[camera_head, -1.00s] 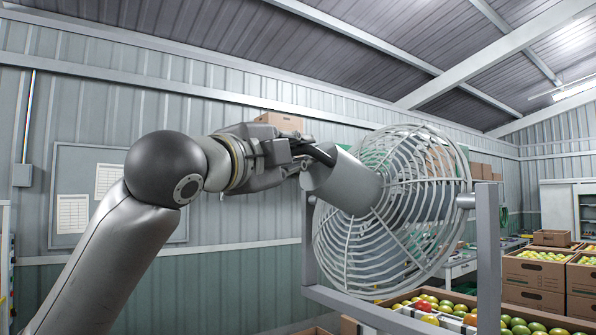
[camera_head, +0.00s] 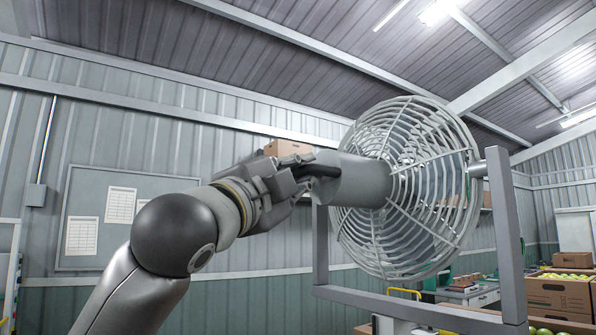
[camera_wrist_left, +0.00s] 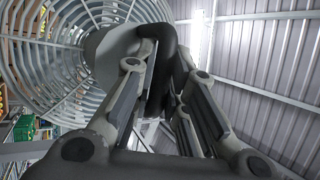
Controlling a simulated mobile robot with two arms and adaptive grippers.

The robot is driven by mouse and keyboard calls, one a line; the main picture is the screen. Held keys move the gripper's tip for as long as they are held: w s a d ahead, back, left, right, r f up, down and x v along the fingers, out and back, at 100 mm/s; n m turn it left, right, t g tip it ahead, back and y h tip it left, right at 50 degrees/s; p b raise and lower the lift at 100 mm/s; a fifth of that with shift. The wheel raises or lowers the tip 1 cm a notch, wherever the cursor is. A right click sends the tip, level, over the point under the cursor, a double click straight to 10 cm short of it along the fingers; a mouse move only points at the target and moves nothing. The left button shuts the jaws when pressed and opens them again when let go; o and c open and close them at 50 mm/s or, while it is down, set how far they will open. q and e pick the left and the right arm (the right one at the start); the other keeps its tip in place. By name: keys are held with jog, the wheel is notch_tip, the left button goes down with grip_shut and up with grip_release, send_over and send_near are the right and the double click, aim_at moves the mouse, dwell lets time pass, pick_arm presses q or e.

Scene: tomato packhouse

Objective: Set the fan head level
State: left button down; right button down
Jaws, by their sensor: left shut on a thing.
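The fan head has a round wire cage (camera_head: 415,190) and a grey motor housing (camera_head: 362,181) on its back, and hangs between the uprights of a grey frame (camera_head: 505,230). The housing lies close to level in the head view. My left gripper (camera_head: 306,173) is shut on the black handle (camera_head: 325,160) at the rear end of the housing. In the left wrist view the dark handle (camera_wrist_left: 168,45) runs between the fingers, with the housing (camera_wrist_left: 112,48) and cage (camera_wrist_left: 60,50) beyond. The fingers partly hide the handle. My right gripper is not in view.
Boxes of tomatoes (camera_head: 560,292) stand at the lower right beyond the frame. A cardboard box (camera_head: 288,149) shows behind my left gripper. A notice board (camera_head: 115,215) hangs on the wall at the left. The air left of the fan is clear apart from my arm.

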pick_arm(q)
jog(key=shift+w+f, duration=0.15)
jog(key=c, duration=1.7)
grip_release()
jog(key=shift+o, duration=1.1)
jog(key=shift+w, duration=0.35)
jog(key=shift+s+a, duration=0.1)
jog(key=shift+s, duration=0.35)
jog(key=v, duration=1.1)
jog(key=shift+a+f, duration=0.15)
jog(key=shift+f, duration=0.05)
